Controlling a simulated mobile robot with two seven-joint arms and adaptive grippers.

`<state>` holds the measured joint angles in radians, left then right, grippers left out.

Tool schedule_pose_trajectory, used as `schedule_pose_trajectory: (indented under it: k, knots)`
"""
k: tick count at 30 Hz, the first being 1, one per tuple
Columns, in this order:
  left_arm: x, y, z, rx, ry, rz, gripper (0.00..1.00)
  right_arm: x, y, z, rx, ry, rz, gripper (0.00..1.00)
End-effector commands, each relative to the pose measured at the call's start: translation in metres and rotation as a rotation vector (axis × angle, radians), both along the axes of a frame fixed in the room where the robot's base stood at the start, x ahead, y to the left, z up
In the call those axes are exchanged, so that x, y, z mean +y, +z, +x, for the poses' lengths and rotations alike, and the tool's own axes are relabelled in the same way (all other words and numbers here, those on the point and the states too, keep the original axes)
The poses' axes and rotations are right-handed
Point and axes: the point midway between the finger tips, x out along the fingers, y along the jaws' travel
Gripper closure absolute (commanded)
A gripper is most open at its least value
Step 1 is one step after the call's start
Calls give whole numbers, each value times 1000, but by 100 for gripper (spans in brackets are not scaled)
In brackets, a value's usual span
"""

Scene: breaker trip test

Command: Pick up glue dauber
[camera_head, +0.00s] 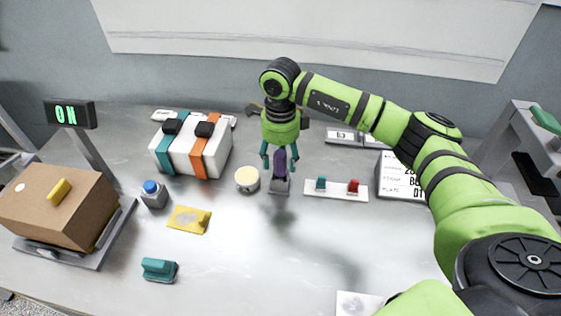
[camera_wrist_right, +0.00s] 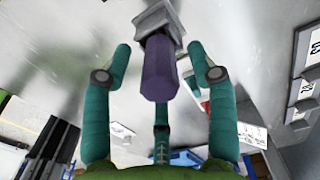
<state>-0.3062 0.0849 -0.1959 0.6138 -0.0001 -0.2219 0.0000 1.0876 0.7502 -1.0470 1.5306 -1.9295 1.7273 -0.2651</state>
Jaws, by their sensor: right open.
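A purple-handled object (camera_head: 280,162), which looks like the glue dauber, stands upright on a small grey base (camera_head: 279,186) near the middle of the table. In the right wrist view its purple handle (camera_wrist_right: 160,68) points toward my palm, with the grey base (camera_wrist_right: 158,20) beyond it. My right gripper (camera_head: 278,158) hangs above it, pointing down. Its teal fingers (camera_wrist_right: 161,62) are open and spread around the handle, with visible gaps at the sides. I cannot tell if the finger behind the handle touches it. My left gripper is not in view.
A round cream-topped object (camera_head: 247,179) stands close on the left, and a white strip (camera_head: 336,194) with teal and red pieces lies close on the right. A white box with straps (camera_head: 189,155) is at back left. A yellow plate (camera_head: 187,222) lies in front. The front middle is clear.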

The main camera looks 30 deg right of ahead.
Motion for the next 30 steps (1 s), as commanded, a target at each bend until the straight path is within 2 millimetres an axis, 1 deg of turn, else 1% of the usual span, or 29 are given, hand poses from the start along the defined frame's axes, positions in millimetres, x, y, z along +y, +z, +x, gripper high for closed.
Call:
schedule_pose_trajectory:
  k: [3,7,8,9,11,12,23,26,30]
  knots:
    - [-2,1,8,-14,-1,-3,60,0,-2,0,-1,1,1,42]
    - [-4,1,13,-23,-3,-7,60,1,-2,0,-1,0,1,42]
    - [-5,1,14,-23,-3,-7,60,0,-2,0,-1,0,1,54]
    - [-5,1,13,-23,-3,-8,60,0,-2,0,-1,0,1,70]
    - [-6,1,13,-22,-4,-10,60,0,-2,0,-1,0,1,94]
    - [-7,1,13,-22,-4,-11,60,0,-2,0,-1,0,1,100]
    - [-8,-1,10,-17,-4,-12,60,0,0,1,-1,0,0,100]
    - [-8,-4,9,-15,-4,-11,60,0,11,2,-6,-1,1,100]
    - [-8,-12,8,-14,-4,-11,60,0,38,2,-7,-1,1,100]
